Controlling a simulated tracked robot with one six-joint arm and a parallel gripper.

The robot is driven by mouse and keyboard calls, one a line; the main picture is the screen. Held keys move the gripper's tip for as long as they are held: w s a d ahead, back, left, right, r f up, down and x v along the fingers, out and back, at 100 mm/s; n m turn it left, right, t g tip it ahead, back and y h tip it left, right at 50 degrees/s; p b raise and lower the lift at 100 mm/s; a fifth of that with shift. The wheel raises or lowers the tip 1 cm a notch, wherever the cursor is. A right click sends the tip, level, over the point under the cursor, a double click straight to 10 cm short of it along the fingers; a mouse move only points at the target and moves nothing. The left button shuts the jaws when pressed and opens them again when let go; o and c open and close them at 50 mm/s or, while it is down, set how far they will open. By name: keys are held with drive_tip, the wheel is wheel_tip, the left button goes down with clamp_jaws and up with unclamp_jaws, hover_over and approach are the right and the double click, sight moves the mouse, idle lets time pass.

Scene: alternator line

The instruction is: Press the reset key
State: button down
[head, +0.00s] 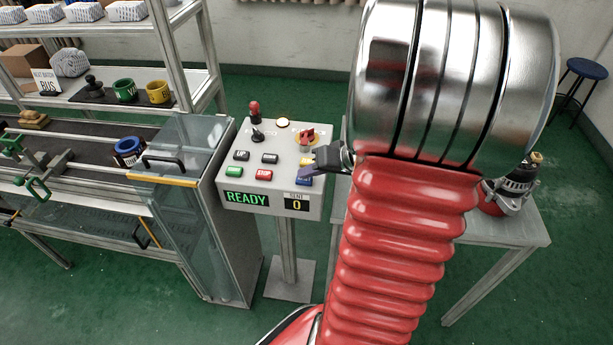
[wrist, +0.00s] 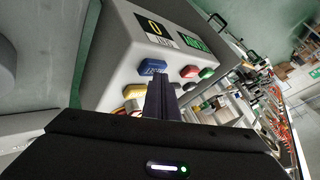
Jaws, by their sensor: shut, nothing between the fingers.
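The blue reset key (head: 304,182) sits at the lower right of the grey control panel (head: 232,207). In the wrist view the blue key (wrist: 151,66) shows its lettering upside down. My gripper (wrist: 161,80) is shut and empty, its fingertips beside the blue key and covering part of its edge. I cannot tell whether they touch it. In the head view my gripper (head: 313,170) reaches in from the right over the panel's right side.
The display (head: 247,198) reads READY and the counter (head: 297,205) reads 0. A glass-sided cabinet (head: 190,150) stands left.

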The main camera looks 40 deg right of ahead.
sight(308, 181)
drive_tip(key=shift+r, duration=0.65)
wheel_tip(308, 181, up, 6)
idle(1.0)
idle(0.7)
